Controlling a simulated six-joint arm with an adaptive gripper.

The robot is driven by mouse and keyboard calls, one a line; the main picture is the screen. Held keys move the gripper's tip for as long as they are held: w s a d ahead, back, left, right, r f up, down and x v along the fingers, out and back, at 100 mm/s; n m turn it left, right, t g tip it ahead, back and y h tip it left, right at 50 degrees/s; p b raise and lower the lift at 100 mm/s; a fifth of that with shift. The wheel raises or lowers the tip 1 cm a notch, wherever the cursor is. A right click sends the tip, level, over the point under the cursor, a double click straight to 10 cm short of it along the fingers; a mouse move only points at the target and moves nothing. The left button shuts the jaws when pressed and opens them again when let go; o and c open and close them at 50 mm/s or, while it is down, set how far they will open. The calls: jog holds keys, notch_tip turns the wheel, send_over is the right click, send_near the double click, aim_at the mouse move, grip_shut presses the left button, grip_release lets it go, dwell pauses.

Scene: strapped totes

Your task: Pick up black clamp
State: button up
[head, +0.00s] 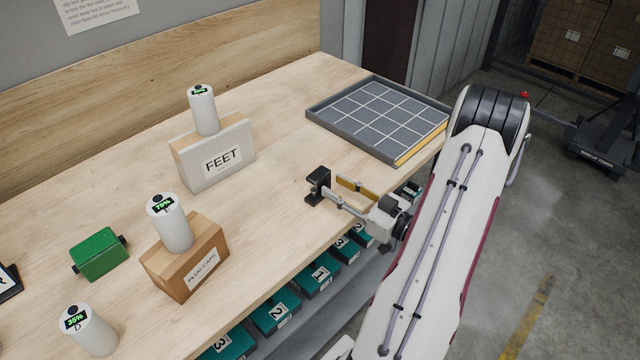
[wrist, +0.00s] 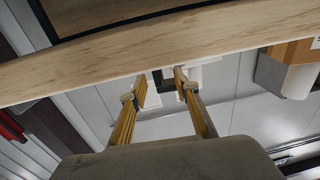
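The black clamp (head: 318,187) stands on the wooden workbench, right of the middle and back from the front edge. My gripper (head: 337,187) is low over the bench beside it, with its yellow-padded fingers pointing at the clamp. In the wrist view, which is upside down, the fingers of my gripper (wrist: 160,84) are spread with a gap between them. A dark part of the clamp (wrist: 158,80) shows in or just beyond that gap. Whether a finger touches the clamp cannot be told.
A grey gridded tray (head: 316,115) lies at the bench's back right. A FEET box (head: 240,140) and a PLUG CAPS box (head: 160,265) carry white cylinders. A green object (head: 100,254) and another cylinder (head: 97,335) are at left. Teal bins (head: 275,312) sit below the front edge.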

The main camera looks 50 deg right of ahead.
aim_at(330, 181)
jog(key=shift+w, duration=0.15)
jog(key=shift+w+r, duration=0.15)
jog(key=shift+w, duration=2.4)
grip_shut()
